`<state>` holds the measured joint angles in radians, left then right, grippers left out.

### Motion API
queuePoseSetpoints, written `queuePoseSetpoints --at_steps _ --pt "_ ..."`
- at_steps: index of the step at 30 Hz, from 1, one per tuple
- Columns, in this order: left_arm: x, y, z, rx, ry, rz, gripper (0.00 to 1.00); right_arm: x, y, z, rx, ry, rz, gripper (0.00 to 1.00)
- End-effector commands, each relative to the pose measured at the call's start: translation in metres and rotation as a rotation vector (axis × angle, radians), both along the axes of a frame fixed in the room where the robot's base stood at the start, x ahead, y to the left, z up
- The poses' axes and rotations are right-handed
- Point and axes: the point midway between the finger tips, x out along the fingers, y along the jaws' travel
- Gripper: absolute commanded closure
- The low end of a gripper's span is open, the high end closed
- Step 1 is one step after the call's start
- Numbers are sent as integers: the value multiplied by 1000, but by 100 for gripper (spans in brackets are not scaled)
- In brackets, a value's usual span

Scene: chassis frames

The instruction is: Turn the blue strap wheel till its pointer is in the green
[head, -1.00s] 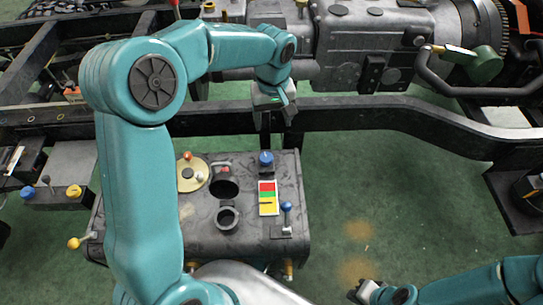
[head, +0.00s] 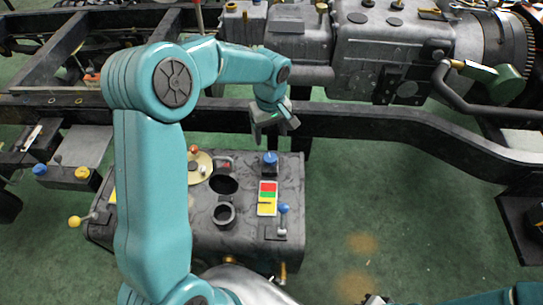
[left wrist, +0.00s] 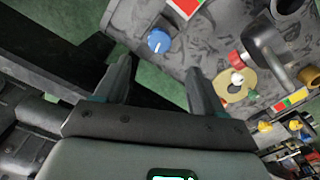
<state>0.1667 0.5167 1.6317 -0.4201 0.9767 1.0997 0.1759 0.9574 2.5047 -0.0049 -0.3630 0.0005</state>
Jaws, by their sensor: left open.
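The blue wheel (head: 270,158) stands on the top far edge of the dark grey tank. In the left wrist view the blue wheel (left wrist: 158,41) shows a white line on its face. A gauge plate (head: 268,188) with red, green and yellow bands lies just in front of it; a small dark mark appears in the yellow band. My left gripper (head: 272,130) is open and empty, above and behind the wheel, apart from it. In the wrist view the wheel lies beyond the open fingers (left wrist: 157,78). Only a tip of my right gripper (head: 376,299) shows at the bottom edge.
A blue-topped lever (head: 283,210) stands near the gauge. A pipe neck (head: 224,215), a round hole and a cream disc (head: 200,168) share the tank top. A black frame rail (head: 370,122) runs behind. Green floor to the right is clear.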

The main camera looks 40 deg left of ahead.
Motion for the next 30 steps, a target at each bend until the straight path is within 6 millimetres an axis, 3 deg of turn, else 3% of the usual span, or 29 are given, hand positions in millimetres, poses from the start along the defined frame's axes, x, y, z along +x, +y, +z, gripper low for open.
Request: queuePoseSetpoints --at_steps 6,12,18,26,27,30 --pt "-1 -1 -55 -1 4 1 31 0 0 -5 0 0 0 100" --pt "-1 -2 -92 0 2 1 31 0 0 -7 0 0 0 100" --pt "0 -3 -108 0 0 1 31 0 0 -8 0 0 0 100" --pt "0 -3 -110 0 -1 1 31 0 0 -8 0 0 0 100" --pt "0 -3 -110 0 -1 1 34 0 0 -8 0 0 0 100" --pt "0 -3 -109 0 -1 1 67 0 0 -8 0 0 0 100"
